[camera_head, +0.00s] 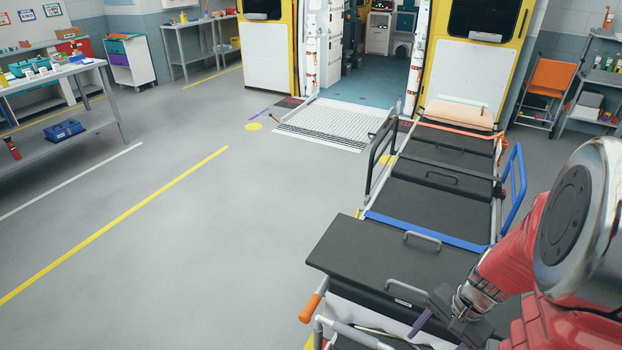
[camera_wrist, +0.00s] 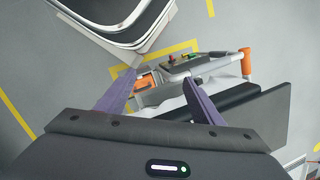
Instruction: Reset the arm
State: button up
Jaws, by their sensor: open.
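My gripper (camera_wrist: 160,95) is open in the wrist view, its two purple fingers spread apart with nothing between them. Below it in that view is the foot end of a stretcher (camera_wrist: 243,110), with an orange grip and a frame. In the head view my arm reaches in from the lower right, and the gripper (camera_head: 436,318) is beside the near end of the black stretcher (camera_head: 440,205). One purple finger shows there; the rest is partly hidden. I cannot tell whether it touches the stretcher.
An ambulance with open rear doors (camera_head: 482,70) and a lowered ramp (camera_head: 335,122) stands behind the stretcher. A workbench (camera_head: 95,115) is at the left. An orange folding chair (camera_head: 550,80) and shelves are at the right. The floor (camera_head: 190,240) left of the stretcher is clear.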

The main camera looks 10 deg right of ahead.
jog(key=a+r+n+t+h, duration=0.1)
jog(key=a+r+n, duration=0.5)
jog(key=r, duration=0.6)
jog(key=s+a+r+n+t+h, duration=0.1)
jog(key=a+r+n+t, duration=0.3)
jog(key=a+r, duration=0.6)
notch_tip(320, 180, up, 2)
jog(key=shift+s+n+h, duration=0.15)
jog(key=shift+n+h, duration=0.25)
jog(key=shift+n, duration=0.7)
